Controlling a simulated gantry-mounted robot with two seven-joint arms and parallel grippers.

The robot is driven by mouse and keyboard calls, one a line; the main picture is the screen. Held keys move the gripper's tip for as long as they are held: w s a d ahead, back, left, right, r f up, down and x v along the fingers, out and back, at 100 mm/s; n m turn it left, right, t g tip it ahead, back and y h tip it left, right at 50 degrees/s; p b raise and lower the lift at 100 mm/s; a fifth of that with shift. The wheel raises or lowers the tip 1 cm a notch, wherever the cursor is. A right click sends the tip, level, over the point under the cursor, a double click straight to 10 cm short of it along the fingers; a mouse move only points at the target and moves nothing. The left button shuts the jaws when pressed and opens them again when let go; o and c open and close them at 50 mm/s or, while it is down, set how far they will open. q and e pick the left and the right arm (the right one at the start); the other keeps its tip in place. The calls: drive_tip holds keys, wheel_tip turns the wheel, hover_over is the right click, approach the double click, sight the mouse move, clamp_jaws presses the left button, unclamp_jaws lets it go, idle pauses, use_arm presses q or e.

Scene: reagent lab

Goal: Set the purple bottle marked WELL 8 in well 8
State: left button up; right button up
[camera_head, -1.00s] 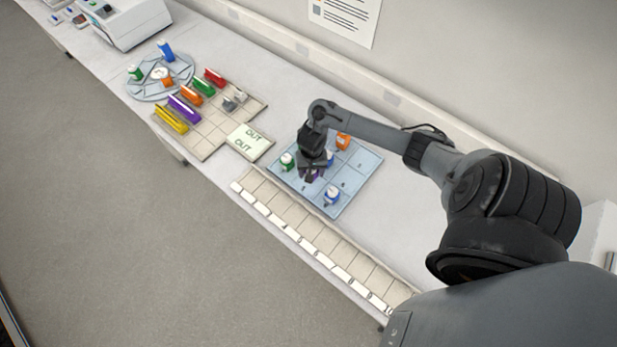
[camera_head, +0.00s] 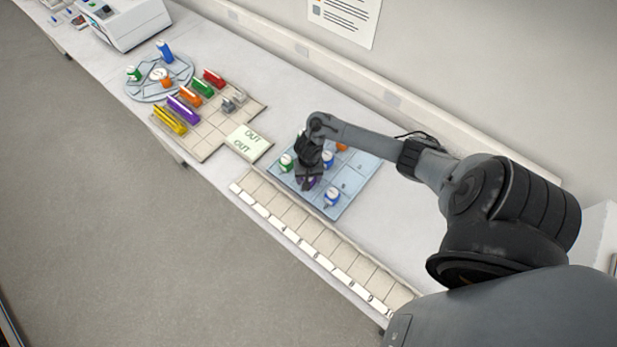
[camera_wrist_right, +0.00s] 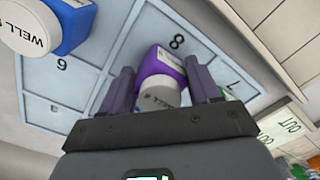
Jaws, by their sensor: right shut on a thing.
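The purple bottle (camera_wrist_right: 160,62) with a white cap is between the fingers of my right gripper (camera_wrist_right: 157,70) in the right wrist view. The gripper is shut on it. The bottle's base is over the cell printed 8 (camera_wrist_right: 176,42) on the blue well tray (camera_wrist_right: 120,22); I cannot tell whether it touches the tray floor. In the head view my right gripper (camera_head: 308,180) is low over the front part of the tray (camera_head: 345,200), and only a little purple (camera_head: 306,184) shows under it. My left gripper is not in view.
A blue bottle (camera_head: 332,197) stands close to the right of the gripper, a green one (camera_head: 287,162) to its left. Another blue bottle (camera_head: 327,159) and an orange one (camera_head: 341,147) stand behind. A beige slotted strip (camera_head: 315,235) runs along the front; an OUT pad (camera_head: 249,142) lies left.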

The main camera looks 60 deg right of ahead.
drive_tip(key=o, duration=1)
drive_tip(key=shift+o, duration=0.2)
